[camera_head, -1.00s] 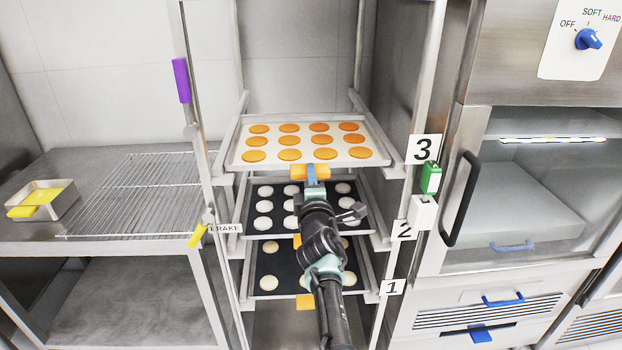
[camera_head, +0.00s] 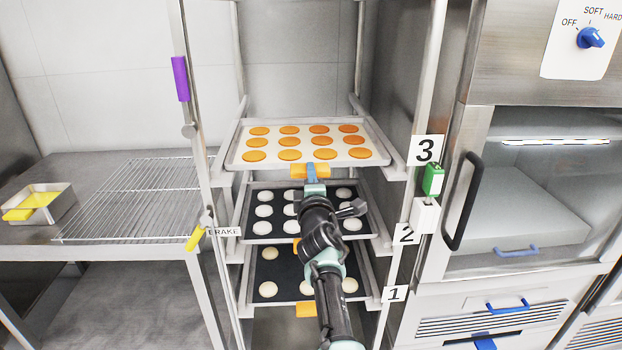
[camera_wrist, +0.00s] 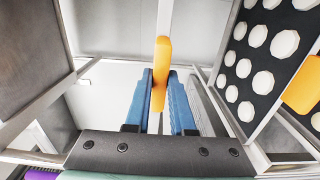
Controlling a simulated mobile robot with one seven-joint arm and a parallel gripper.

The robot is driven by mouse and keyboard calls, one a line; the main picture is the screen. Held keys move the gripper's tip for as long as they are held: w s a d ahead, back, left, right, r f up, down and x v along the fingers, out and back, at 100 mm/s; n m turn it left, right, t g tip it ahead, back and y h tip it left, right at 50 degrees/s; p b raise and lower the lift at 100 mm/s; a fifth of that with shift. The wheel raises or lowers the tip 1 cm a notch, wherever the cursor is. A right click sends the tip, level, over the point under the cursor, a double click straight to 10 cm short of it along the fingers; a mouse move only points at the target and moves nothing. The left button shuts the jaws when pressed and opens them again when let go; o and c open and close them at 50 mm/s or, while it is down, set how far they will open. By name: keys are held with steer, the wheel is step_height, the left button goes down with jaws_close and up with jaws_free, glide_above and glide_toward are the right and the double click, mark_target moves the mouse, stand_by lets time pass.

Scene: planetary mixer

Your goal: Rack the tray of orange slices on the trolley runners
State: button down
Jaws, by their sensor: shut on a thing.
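The tray of orange slices (camera_head: 248,163) is at the trolley's top level, beside the label 3. It looks level, and its side edges lie along the runners (camera_head: 393,168); I cannot tell whether its full weight rests on them. Several orange rounds sit in rows on its pale surface. My gripper (camera_head: 311,172) is at the tray's front edge, shut on its orange handle (camera_head: 296,171). In the wrist view the blue fingers close on the orange handle (camera_wrist: 161,62) from both sides. The tray's far rim is visible; the finger contact is small in the head view.
Two dark trays of pale rounds sit below, at level 2 (camera_head: 263,227) and level 1 (camera_head: 262,272). Trolley posts (camera_head: 200,130) stand on both sides. A wire rack (camera_head: 130,200) lies on the left bench. A glass-fronted cabinet (camera_head: 530,190) stands right.

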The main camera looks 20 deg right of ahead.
steer(key=shift+b+x, duration=0.8)
steer(key=shift+b, duration=0.65)
steer(key=shift+r, duration=0.15)
steer(key=c, duration=0.7)
jaws_free()
steer(key=shift+f, duration=0.25)
steer(key=shift+s+r+p, duration=0.15)
steer(key=shift+s+p, duration=0.15)
steer(key=shift+p, duration=0.35)
steer(key=shift+p+v, duration=4.75)
steer(key=shift+p, duration=0.75)
